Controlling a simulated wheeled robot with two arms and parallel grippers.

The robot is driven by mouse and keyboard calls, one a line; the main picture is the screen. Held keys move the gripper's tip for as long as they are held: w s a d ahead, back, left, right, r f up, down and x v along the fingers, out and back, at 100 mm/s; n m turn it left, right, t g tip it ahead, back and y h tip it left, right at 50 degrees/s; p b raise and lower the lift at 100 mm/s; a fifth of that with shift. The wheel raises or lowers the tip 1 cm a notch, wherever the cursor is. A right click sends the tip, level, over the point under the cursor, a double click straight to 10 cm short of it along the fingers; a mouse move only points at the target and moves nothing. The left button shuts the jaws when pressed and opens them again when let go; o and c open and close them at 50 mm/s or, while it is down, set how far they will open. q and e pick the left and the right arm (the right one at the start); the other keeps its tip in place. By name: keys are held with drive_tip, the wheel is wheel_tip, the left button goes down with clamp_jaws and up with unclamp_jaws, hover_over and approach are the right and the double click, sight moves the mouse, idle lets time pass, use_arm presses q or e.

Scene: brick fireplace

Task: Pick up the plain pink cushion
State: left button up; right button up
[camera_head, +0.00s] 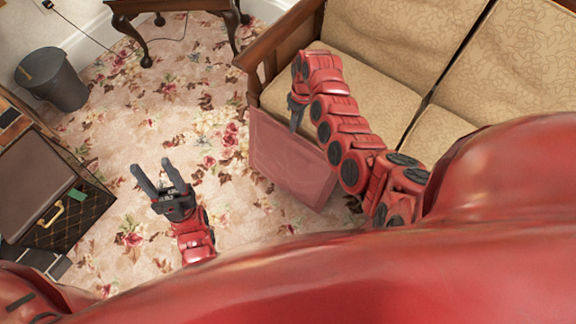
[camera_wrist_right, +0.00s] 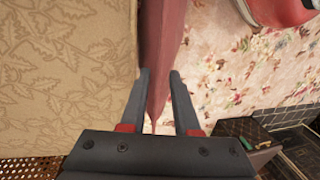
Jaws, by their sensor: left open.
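The plain pink cushion (camera_head: 288,165) is upright, on edge, beside the front of the beige sofa in the head view. In the right wrist view the cushion (camera_wrist_right: 162,50) shows as a thin pink edge running between the fingers. My right gripper (camera_head: 296,118) points down over its upper edge, one finger on each side. In the wrist view the fingertips (camera_wrist_right: 160,74) meet both faces of the cushion, so it looks shut on it. I cannot tell if the cushion's lower edge touches the floor. My left gripper (camera_head: 150,172) is open and empty above the carpet.
The beige sofa (camera_head: 375,45) with its wooden arm (camera_head: 290,38) stands close beside the cushion. A dark case (camera_head: 85,205) is at the left, a grey bin (camera_head: 52,80) at the upper left, and a wooden table (camera_head: 170,8) behind. The flowered carpet (camera_head: 180,120) between them is clear.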

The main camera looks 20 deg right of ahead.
drive_tip(key=f, duration=0.2)
drive_tip(key=s+f+b, duration=0.1)
drive_tip(key=f, duration=0.2)
drive_tip(key=shift+a, duration=0.2)
clamp_jaws()
idle(1.1)
